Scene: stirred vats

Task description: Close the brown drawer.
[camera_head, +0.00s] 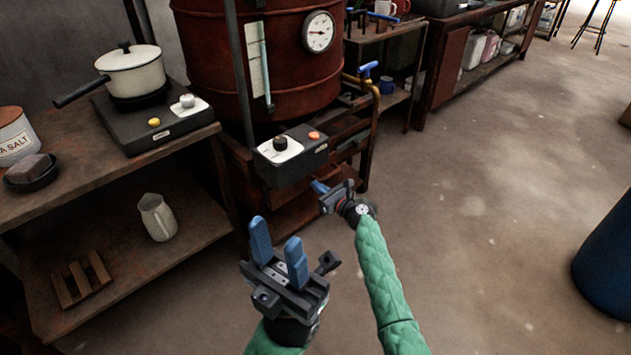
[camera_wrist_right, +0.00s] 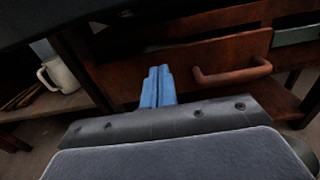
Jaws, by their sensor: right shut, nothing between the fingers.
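The brown drawer (camera_wrist_right: 212,55) shows its wooden front in the right wrist view, with a brown bar handle (camera_wrist_right: 233,77) on its right part. My right gripper (camera_wrist_right: 158,88) is shut and empty, its blue fingertips in front of the drawer front, left of the handle. I cannot tell whether they touch it or how far the drawer stands out. In the head view my right gripper (camera_head: 319,187) is beside the wooden stand under the red vat, and the drawer is largely hidden there. My left gripper (camera_head: 278,250) is open and empty, lower and nearer.
A dark control box (camera_head: 291,156) juts out above my right gripper. The red vat (camera_head: 270,60) stands behind it. A wooden shelf unit (camera_head: 150,262) with a cream jug (camera_head: 157,217) is at the left. A blue barrel (camera_head: 608,255) is at the right; the floor between is clear.

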